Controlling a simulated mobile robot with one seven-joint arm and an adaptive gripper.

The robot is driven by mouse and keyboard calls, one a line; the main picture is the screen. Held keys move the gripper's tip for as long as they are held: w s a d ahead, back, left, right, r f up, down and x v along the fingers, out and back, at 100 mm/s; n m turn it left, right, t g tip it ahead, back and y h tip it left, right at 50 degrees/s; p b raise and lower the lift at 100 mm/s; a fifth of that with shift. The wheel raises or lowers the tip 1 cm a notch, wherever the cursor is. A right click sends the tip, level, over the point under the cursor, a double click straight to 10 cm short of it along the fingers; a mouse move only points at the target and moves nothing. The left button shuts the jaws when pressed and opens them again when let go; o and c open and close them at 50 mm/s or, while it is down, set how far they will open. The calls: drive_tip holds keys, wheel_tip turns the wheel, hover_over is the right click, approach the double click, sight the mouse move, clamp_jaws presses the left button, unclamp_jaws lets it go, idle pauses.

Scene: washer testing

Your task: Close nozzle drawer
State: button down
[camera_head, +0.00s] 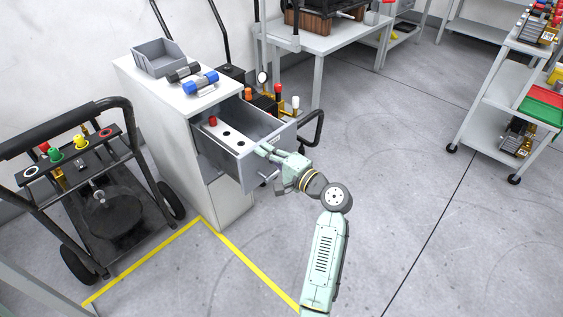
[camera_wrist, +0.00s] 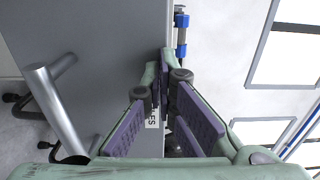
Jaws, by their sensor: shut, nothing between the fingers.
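The grey nozzle drawer (camera_head: 222,158) stands pulled out of the white cabinet (camera_head: 165,112) in the head view. Inside it are a red-topped piece and a pale insert with dark round holes. My gripper (camera_head: 262,149) is at the drawer's front panel, with its fingers shut and empty. In the wrist view, my gripper's fingertips (camera_wrist: 165,66) come together against the grey drawer front (camera_wrist: 100,45); whether they touch it I cannot tell. The drawer's bar handle (camera_wrist: 55,110) is left of the fingers. A label (camera_wrist: 152,117) ending in "LES" is partly hidden by them.
A grey bin (camera_head: 160,58) and blue and black cylinders (camera_head: 200,83) sit on the cabinet top. A black cart (camera_head: 105,205) stands at left, a shelf trolley (camera_head: 510,105) at right. Fittings and a black bar handle are behind the drawer.

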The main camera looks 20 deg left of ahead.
drive_tip(key=b+x, duration=0.4)
drive_tip(key=x, duration=1.8)
drive_tip(key=shift+a, duration=0.2)
drive_tip(key=shift+d+f, duration=0.1)
drive_tip(key=shift+f, duration=0.05)
